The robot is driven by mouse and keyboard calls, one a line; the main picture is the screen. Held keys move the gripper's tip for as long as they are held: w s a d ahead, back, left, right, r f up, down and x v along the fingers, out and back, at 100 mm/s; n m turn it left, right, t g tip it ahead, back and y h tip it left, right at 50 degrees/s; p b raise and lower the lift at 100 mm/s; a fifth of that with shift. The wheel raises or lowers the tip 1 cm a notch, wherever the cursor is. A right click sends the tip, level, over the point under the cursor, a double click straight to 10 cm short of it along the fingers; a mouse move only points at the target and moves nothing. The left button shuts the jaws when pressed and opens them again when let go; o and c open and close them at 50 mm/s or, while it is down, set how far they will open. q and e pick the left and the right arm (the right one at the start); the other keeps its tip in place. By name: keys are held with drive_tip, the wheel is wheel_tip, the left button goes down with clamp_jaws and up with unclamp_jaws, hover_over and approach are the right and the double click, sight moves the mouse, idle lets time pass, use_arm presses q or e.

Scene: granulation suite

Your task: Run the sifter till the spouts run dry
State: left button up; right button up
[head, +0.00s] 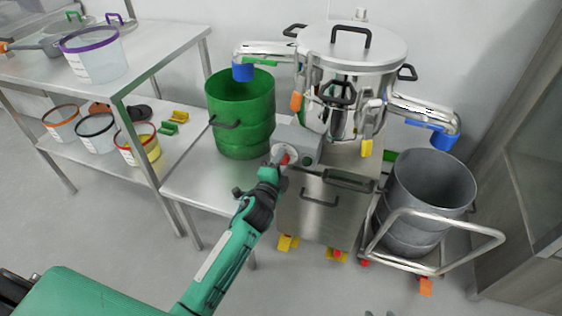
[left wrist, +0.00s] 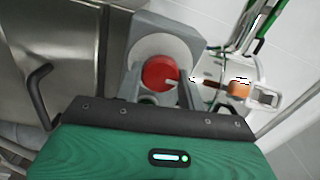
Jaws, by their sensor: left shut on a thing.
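The steel sifter (head: 345,95) stands against the back wall with its round lid (head: 352,45) on. Its left spout (head: 262,50) has a blue end (head: 243,72) over a green drum (head: 240,125). Its right spout (head: 420,108) has a blue end (head: 444,138) above the rim of a grey drum (head: 430,190). I see no stream under either spout; the drum contents are hidden. My left gripper (head: 281,163) is at the grey control box (head: 297,137), shut on its red knob (left wrist: 160,73). A green button (head: 307,161) is beside it. My right gripper is not in view.
The grey drum sits on a trolley with a tubular handle (head: 435,225) at the right. The green drum stands on a low steel table (head: 195,185). A two-level bench (head: 165,50) at the left holds several tubs. Open floor (head: 110,220) lies in front.

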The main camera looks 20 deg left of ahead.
drive_tip(key=shift+d, duration=0.15)
drive_tip(key=shift+f, duration=0.1)
idle(0.3)
use_arm(q)
drive_tip(key=o, duration=1)
drive_tip(key=shift+a, duration=0.1)
drive_tip(key=shift+c, duration=0.2)
use_arm(e)
drive_tip(key=shift+s, duration=0.1)
use_arm(q)
drive_tip(key=s, duration=1.3)
drive_tip(key=shift+s+a+p, duration=0.2)
drive_tip(key=shift+s+p, duration=0.2)
drive_tip(key=shift+p, duration=0.05)
use_arm(e)
drive_tip(key=shift+s+d+r+g+h, duration=0.1)
drive_tip(key=shift+s+d+g+h, duration=0.15)
drive_tip(key=shift+d, duration=0.2)
drive_tip(key=shift+s+d+r+g+h, duration=0.1)
drive_tip(key=shift+d+g+h, duration=0.05)
drive_tip(key=shift+d+g, duration=0.25)
